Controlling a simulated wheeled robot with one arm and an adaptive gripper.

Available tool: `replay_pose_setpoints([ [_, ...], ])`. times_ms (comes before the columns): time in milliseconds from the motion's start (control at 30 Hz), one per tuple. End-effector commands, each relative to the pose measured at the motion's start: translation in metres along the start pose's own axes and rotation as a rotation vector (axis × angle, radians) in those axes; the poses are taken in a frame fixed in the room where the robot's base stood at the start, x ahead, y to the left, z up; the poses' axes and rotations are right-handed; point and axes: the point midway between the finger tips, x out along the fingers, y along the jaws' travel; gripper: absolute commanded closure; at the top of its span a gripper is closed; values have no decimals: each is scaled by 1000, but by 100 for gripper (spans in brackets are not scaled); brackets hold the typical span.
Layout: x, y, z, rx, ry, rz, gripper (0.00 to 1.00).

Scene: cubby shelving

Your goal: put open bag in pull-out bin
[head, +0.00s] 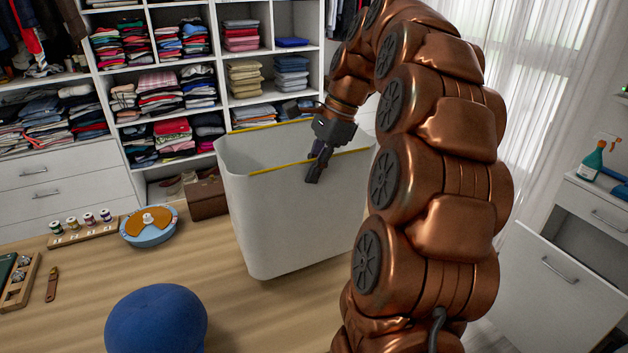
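A tall, white, open-topped container (290,225) with yellow strips along its front and back rims stands in the middle of the head view. It looks like the open bag, but I cannot tell whether a separate bin is under it. My gripper (315,168) points down at its front rim, with dark fingers overlapping the yellow strip and the upper front wall. I cannot tell whether the fingers pinch the rim or are only in front of it. At the right, a white front panel with a handle (560,270) stands out from a cabinet, possibly the pull-out bin.
A blue round seat (156,320) is at the lower left. A round blue and orange box (150,226), spools (88,219) and a tray (18,283) lie on the wooden surface. Shelves of folded clothes (170,90) fill the back. A green spray bottle (591,160) stands at right.

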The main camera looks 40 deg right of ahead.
Motion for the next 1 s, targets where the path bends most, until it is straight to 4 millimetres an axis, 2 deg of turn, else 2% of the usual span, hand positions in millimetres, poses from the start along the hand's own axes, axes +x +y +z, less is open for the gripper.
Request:
replay_pose_setpoints([
  [267, 7, 0, -3, 0, -1, 1, 100],
  [600, 31, 1, -14, 0, 0, -2, 100],
  [967, 35, 1, -15, 0, 0, -2, 100],
  [1000, 35, 1, -15, -1, 0, -1, 97],
])
